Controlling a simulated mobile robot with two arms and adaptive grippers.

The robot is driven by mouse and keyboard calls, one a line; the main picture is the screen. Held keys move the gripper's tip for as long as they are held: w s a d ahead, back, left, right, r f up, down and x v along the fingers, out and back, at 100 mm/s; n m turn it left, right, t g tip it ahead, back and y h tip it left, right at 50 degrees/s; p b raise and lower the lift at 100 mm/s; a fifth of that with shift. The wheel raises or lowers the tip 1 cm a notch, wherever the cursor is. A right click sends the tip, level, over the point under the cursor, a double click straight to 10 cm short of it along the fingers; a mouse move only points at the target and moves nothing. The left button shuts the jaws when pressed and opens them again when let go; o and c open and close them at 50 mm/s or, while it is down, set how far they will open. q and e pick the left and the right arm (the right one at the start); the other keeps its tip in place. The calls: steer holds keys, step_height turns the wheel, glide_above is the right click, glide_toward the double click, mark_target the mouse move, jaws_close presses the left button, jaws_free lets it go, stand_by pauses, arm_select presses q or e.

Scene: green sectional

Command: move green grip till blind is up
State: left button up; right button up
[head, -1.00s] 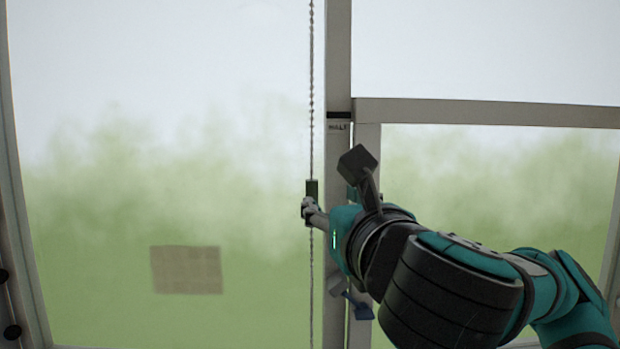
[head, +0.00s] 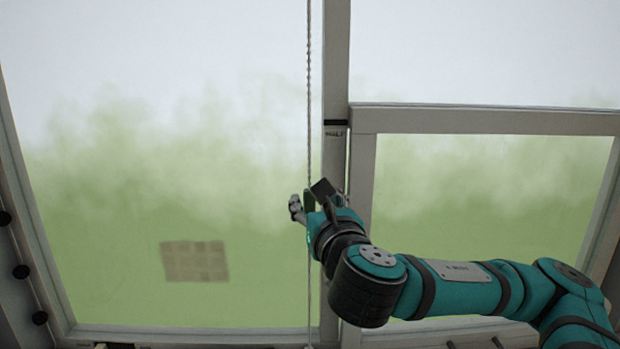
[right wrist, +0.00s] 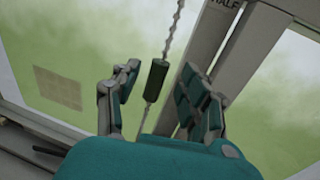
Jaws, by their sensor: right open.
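The green grip (right wrist: 156,80) is a dark green cylinder on a hanging beaded chain (head: 309,90). In the right wrist view it sits between the two spread fingers of my right gripper (right wrist: 150,92), with a gap visible on each side. In the head view the gripper (head: 303,204) is at the chain, left of the window post, and the grip (head: 309,201) is mostly hidden by the fingers and wrist. No blind fabric is clearly visible across the window glass. My left gripper is out of view.
A window post (head: 336,70) stands just right of the chain, with a small label reading "HALF" (right wrist: 224,4). A horizontal frame bar (head: 480,120) runs right from it. A tan patterned rectangle (head: 194,261) shows at the lower left of the glass.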

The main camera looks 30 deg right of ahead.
mark_target(311, 200)
steer(key=shift+p+x, duration=0.3)
steer(key=shift+x, duration=1.45)
steer(key=shift+a+f, duration=0.1)
jaws_close()
steer(key=shift+w+f, duration=0.1)
steer(key=shift+w, duration=0.1)
